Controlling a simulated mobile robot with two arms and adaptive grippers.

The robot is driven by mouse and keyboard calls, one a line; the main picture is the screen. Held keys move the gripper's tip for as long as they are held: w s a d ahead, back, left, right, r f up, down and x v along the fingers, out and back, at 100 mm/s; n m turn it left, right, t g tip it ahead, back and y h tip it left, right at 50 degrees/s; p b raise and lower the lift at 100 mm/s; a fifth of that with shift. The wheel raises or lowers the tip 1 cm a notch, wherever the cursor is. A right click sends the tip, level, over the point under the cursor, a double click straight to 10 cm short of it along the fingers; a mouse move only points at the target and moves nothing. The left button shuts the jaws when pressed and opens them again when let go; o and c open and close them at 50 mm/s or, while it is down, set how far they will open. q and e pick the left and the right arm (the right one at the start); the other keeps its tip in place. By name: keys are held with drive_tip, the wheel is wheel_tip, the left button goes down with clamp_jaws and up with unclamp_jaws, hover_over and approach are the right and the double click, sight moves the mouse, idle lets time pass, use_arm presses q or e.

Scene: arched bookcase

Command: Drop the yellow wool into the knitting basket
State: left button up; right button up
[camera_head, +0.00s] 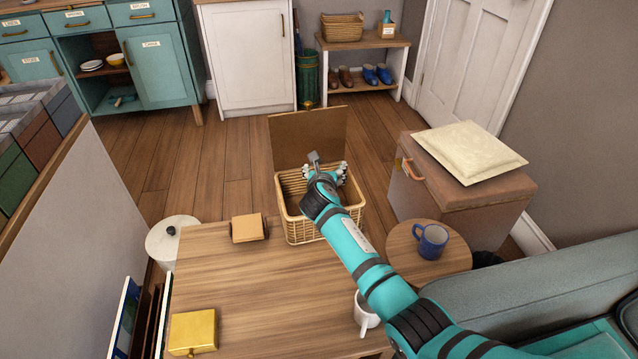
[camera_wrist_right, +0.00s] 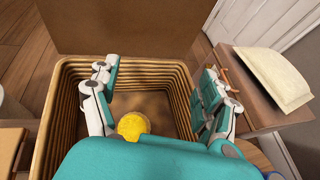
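The knitting basket (camera_head: 305,230) is a square wicker basket at the far edge of the wooden table, with its brown lid (camera_head: 308,135) standing up open behind it. In the right wrist view the basket (camera_wrist_right: 62,110) fills the middle. The yellow wool (camera_wrist_right: 133,124) is a yellow ball seen low within the basket's outline, partly hidden by my teal palm. I cannot tell whether it rests on the basket floor. My right gripper (camera_head: 328,168) is over the basket, its fingers spread wide (camera_wrist_right: 158,78) and apart from the wool. My left gripper is not in view.
On the table (camera_head: 250,290) are a small tan box (camera_head: 248,228), a yellow box (camera_head: 193,331) and a white mug (camera_head: 365,314). A round side table (camera_head: 455,258) holds a blue mug (camera_head: 431,240). A cushioned chest (camera_head: 480,205) stands right of the basket.

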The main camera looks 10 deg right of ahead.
drive_tip(key=v, duration=1.2)
drive_tip(key=shift+f, duration=0.1)
